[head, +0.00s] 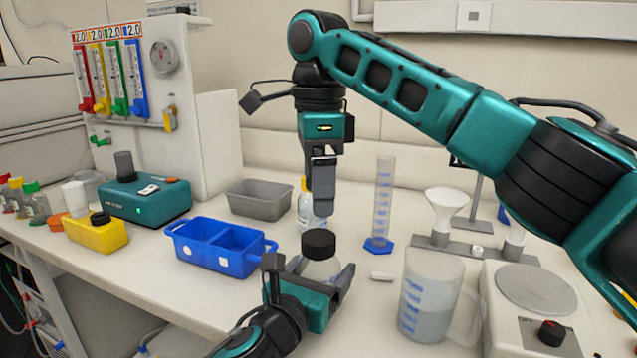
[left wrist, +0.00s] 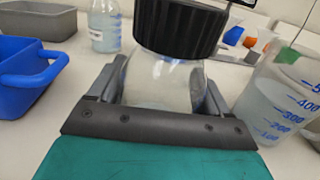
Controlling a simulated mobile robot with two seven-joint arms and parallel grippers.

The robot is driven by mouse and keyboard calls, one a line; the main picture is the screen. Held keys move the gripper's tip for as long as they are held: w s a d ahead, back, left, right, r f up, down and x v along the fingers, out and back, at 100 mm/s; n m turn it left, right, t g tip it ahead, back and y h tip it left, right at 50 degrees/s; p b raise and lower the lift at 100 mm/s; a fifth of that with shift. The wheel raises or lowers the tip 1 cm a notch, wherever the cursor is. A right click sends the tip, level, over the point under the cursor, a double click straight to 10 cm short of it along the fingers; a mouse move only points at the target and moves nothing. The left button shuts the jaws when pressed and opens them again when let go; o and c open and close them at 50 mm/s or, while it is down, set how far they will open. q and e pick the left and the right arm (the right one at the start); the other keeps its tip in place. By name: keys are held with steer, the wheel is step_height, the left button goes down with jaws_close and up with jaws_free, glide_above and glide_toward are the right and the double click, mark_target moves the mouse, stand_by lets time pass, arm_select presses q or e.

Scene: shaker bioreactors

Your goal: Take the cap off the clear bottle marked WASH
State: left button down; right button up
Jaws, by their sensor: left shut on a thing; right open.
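A clear bottle (head: 318,270) with a black ribbed cap (head: 318,243) is held between the fingers of my left gripper (head: 322,278), which is shut on its body. The bottle looks upright and its cap is on. In the left wrist view the bottle (left wrist: 165,82) stands between both fingers, with the black cap (left wrist: 180,27) cut off by the top edge. No WASH marking is visible on it. My right gripper (head: 322,205) points down above the cap, apart from it. It is open and empty, seen nearly side-on.
A second bottle (head: 306,208) stands behind my right gripper. A blue two-part bin (head: 222,262) and a grey tray (head: 258,203) are at left. A graduated cylinder (head: 383,205), a beaker of liquid (head: 428,300) and a balance (head: 535,290) stand at right.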

mark_target(319, 237)
steer(key=shift+m, duration=0.8)
steer(key=shift+f, duration=0.15)
step_height(319, 237, down, 8)
steer(key=shift+r, duration=0.15)
